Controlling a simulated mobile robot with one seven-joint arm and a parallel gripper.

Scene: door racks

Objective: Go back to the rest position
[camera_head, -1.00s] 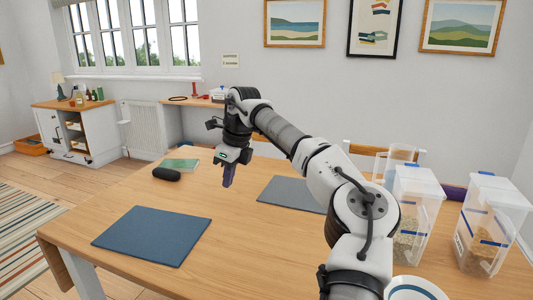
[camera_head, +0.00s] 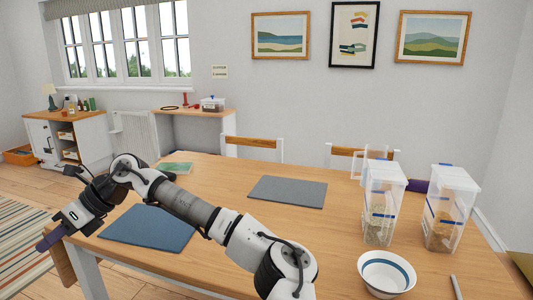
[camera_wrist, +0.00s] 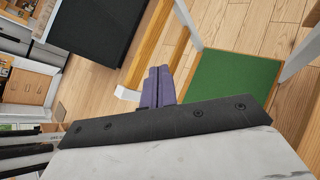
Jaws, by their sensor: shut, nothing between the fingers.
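My gripper (camera_head: 50,238) is at the far left in the head view, out past the table's left edge and over the floor. Its purple fingers are together with nothing between them. The wrist view shows the closed fingers (camera_wrist: 158,88) as well, with wooden floor, a green chair seat (camera_wrist: 219,80) and a dark panel beyond them. My arm reaches low across the left part of the wooden table (camera_head: 225,255) and hides part of the blue placemat (camera_head: 150,228).
A grey placemat (camera_head: 288,191) lies mid-table. Two clear food containers (camera_head: 385,205) (camera_head: 447,212) and a white bowl with a blue band (camera_head: 387,274) stand at the right. A green book (camera_head: 176,168) lies at the back left. Chairs (camera_head: 252,144) stand behind the table.

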